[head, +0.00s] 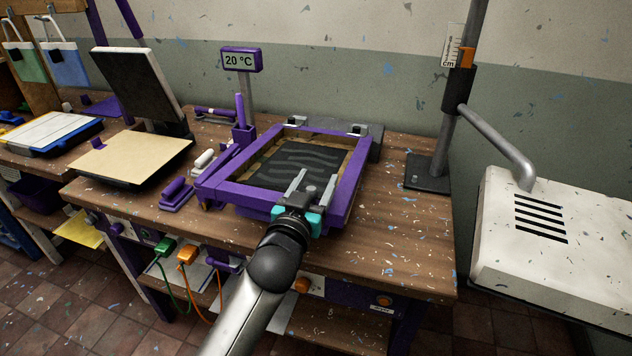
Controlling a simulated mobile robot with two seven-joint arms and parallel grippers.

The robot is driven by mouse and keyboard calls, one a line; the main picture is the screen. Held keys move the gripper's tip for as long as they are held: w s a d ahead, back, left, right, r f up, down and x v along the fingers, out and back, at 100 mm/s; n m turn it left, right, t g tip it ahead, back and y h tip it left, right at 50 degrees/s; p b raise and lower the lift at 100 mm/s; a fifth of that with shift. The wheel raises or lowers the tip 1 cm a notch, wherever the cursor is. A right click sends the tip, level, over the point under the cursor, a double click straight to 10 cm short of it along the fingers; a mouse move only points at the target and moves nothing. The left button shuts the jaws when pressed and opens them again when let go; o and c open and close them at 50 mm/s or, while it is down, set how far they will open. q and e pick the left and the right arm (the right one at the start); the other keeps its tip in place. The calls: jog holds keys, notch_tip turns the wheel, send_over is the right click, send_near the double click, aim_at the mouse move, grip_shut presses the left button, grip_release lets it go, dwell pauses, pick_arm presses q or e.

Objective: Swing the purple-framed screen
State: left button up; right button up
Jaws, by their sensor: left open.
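The purple-framed screen (352,180) lies low and nearly flat on the wooden workbench. Its dark mesh (305,160) carries a wavy grey pattern. Grey hinge pieces (357,129) show at its back edge. My left gripper (316,181) is open, with its two fingers over the front part of the screen. The gripper hides part of the front rail, and I cannot tell whether the fingers touch the frame. My right gripper is not in view.
The workbench (405,230) has free room right of the screen. A post with a white slotted panel (545,240) stands at the right. A tilted dark panel (140,85), beige board (132,158) and purple-handled tools (177,192) are left. A 20 °C display (241,60) stands behind.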

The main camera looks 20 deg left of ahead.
pick_arm(q)
grip_shut()
dwell(0.6)
dwell(0.9)
